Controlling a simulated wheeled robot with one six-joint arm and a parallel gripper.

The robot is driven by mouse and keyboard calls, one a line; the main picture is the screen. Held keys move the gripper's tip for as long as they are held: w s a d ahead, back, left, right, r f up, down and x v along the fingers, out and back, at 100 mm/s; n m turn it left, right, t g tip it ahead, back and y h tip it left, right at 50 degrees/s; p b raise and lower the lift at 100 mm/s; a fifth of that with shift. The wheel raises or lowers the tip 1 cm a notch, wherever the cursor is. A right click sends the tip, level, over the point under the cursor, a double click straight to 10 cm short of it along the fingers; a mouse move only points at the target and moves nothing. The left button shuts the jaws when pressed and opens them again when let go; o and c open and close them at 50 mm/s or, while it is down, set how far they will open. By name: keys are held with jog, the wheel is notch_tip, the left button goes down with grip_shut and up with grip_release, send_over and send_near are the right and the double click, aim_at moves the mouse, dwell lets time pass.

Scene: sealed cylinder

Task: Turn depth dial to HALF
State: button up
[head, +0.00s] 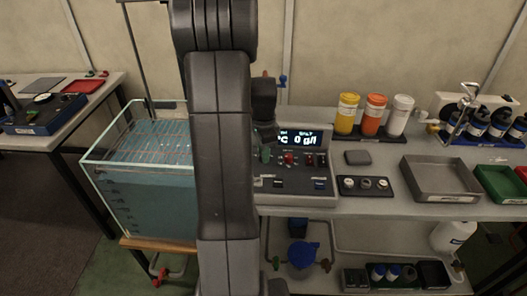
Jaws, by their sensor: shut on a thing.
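The control panel (290,182) stands on the bench just right of my upright arm. Its lit display (303,139) reads "0 g/l" at the right, and the left part of the display is covered. A green knob (265,154) and several red controls (289,159) sit below the display. My gripper (267,133) shows only as a dark part at the panel's upper left. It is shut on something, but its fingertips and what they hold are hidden. I cannot make out a depth dial or a HALF mark. My arm hides the panel's left side.
A water-filled glass tank (150,185) stands left of my arm. Yellow (346,114), orange (373,115) and white (399,116) jars stand right of the panel. A grey tray (438,181) and a black holder (365,188) lie in front on the bench.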

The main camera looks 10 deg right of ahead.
jog(key=n, duration=0.4)
jog(key=shift+n, duration=0.3)
jog(key=n, duration=0.3)
jog(key=shift+w+n, duration=0.1)
jog(key=shift+n, duration=0.2)
jog(key=n, duration=0.3)
jog(key=shift+n, duration=2.1)
jog(key=o, duration=1)
jog(key=shift+r, duration=0.15)
notch_tip(320, 180, up, 14)
jog(key=shift+f+p, duration=0.2)
jog(key=shift+p, duration=0.1)
